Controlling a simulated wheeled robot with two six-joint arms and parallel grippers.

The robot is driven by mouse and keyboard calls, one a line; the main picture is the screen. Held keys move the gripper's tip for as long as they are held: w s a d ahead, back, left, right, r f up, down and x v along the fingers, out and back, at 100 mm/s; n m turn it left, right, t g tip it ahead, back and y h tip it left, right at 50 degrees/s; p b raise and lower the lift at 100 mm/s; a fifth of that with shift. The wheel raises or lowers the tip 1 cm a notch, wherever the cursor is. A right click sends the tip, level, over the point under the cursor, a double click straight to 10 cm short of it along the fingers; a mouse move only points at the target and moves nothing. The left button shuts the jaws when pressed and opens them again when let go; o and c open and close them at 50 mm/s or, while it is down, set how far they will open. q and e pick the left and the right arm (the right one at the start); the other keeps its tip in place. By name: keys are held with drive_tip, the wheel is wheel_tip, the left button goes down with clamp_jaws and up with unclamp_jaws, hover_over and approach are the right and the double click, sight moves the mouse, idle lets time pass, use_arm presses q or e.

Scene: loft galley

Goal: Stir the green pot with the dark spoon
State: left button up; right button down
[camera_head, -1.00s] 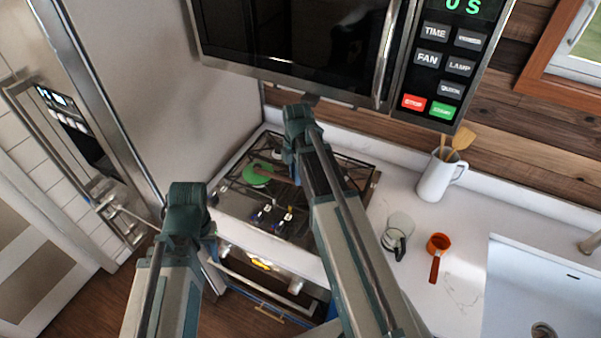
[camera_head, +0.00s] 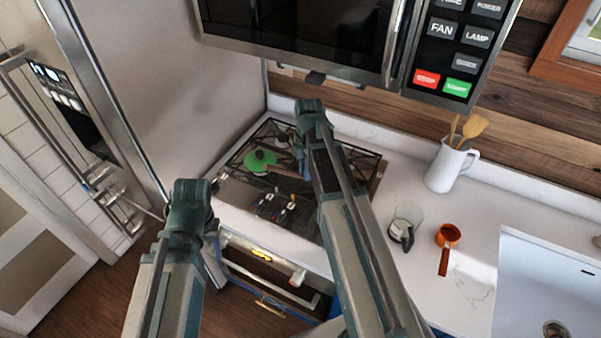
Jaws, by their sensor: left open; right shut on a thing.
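The green pot (camera_head: 257,161) sits on the cooktop, small and partly unclear in the head view. A reddish-brown bar (camera_head: 287,172) runs from its right side towards my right arm; it may be the dark spoon or a pot handle, I cannot tell which. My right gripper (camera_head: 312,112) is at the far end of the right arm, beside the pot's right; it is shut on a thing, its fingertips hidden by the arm. My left gripper (camera_head: 192,205) is open at the left, nearer than the pot, its fingertips also hidden.
The cooktop (camera_head: 336,228) has dark grates and small coloured knobs at its front. A microwave (camera_head: 300,45) hangs above.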

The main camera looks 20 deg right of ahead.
drive_tip(key=shift+w+d+f+b, duration=0.15)
drive_tip(key=shift+d+f+b, duration=0.5)
drive_tip(key=shift+f, duration=0.1)
drive_tip(key=shift+w+d+f+b, duration=0.1)
drive_tip(key=shift+d+f+b, duration=0.5)
drive_tip(key=shift+f, duration=0.1)
drive_tip(key=shift+w+d, duration=0.15)
